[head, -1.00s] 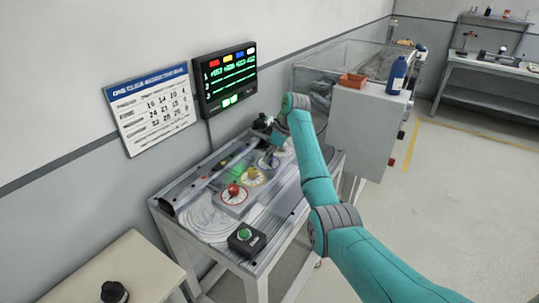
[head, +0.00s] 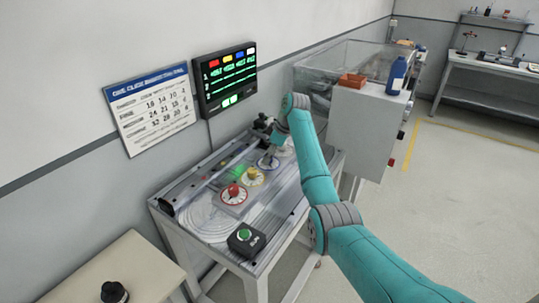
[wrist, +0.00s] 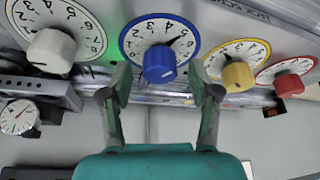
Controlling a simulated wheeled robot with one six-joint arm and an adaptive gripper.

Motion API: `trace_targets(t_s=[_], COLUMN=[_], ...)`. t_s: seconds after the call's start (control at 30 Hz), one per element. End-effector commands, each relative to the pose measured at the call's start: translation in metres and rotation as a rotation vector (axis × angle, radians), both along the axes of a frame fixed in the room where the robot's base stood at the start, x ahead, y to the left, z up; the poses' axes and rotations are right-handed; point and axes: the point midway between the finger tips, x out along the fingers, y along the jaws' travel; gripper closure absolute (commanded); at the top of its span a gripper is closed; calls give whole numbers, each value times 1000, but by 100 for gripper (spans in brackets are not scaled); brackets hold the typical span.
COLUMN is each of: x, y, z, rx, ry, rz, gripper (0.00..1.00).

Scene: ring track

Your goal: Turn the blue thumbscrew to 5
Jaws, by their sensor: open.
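The blue thumbscrew (wrist: 159,64) sits on a white numbered dial with a blue rim (wrist: 124,42), at the top middle of the wrist view. A dark pointer mark shows on the dial's upper right, near the 4 and 5; I cannot read it exactly. My gripper (wrist: 160,70) is open and empty, its fingers on the left and right of the thumbscrew in the picture, with gaps on both sides. In the head view the blue-rimmed dial (head: 268,162) is on the bench beneath my gripper (head: 271,155), and my arm partly hides that area.
A white knob (wrist: 51,50) is left of the blue one; yellow (wrist: 238,75) and red (wrist: 289,84) knobs are to its right. A small gauge (wrist: 18,117) is at left. A green button box (head: 245,240) stands at the bench's front. A lit display (head: 228,78) hangs behind.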

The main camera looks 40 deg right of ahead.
Motion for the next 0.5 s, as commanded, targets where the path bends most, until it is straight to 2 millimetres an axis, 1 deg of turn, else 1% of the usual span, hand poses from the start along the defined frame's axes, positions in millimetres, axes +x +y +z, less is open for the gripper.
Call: trace_targets(t_s=[0.17, 0.27, 0.5], x=[-3, -7, -22], y=[-3, -7, -18], z=[10, 25, 69], rx=[-1, -2, -1], ry=[-2, -3, -2], rz=[0, 0, -2], gripper=[39, 39, 39])
